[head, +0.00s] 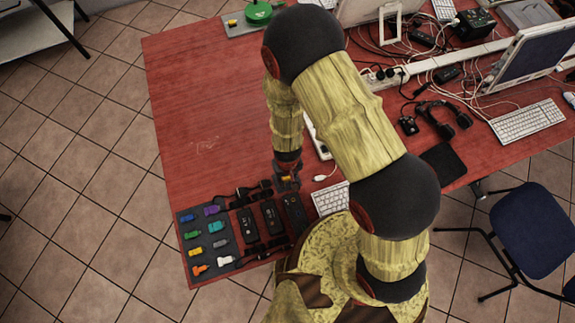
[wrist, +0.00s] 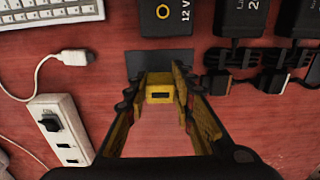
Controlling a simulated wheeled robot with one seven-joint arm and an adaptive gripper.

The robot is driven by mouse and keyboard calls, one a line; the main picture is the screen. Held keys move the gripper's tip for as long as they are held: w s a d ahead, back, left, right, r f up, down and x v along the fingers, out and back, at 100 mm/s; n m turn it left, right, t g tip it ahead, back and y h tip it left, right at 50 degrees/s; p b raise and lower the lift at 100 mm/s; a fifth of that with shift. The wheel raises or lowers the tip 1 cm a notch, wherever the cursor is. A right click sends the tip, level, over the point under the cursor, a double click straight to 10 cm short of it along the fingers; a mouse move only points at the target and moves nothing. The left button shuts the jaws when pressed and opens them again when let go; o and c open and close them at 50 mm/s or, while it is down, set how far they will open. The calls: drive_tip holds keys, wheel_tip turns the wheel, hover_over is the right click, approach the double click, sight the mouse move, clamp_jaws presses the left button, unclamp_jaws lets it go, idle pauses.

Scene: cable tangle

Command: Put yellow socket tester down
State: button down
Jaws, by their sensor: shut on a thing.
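The yellow socket tester (wrist: 160,94), a small block with a dark slot in its face, sits between the fingertips of my gripper (wrist: 158,90). The fingers touch it on both sides. In the head view my gripper (head: 287,178) points down over the red table (head: 200,120), just behind a row of black power adapters, and a bit of the yellow tester (head: 286,179) shows there. A dark grey pad (wrist: 138,60) lies beyond the tester in the wrist view. I cannot tell whether the tester touches the pad or the table.
Black adapters (head: 270,217) with cables stand near. A grey mat (head: 205,258) with several coloured plugs lies at the front left corner. A white power strip (wrist: 60,128) and a keyboard (wrist: 45,15) are left in the wrist view. The table's left middle is clear.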

sight(287, 178)
drive_tip(key=shift+f, duration=0.1)
drive_tip(key=c, duration=1.6)
unclamp_jaws()
drive_tip(key=shift+o, duration=0.5)
wheel_tip(287, 178, up, 12)
drive_tip(key=p, duration=0.8)
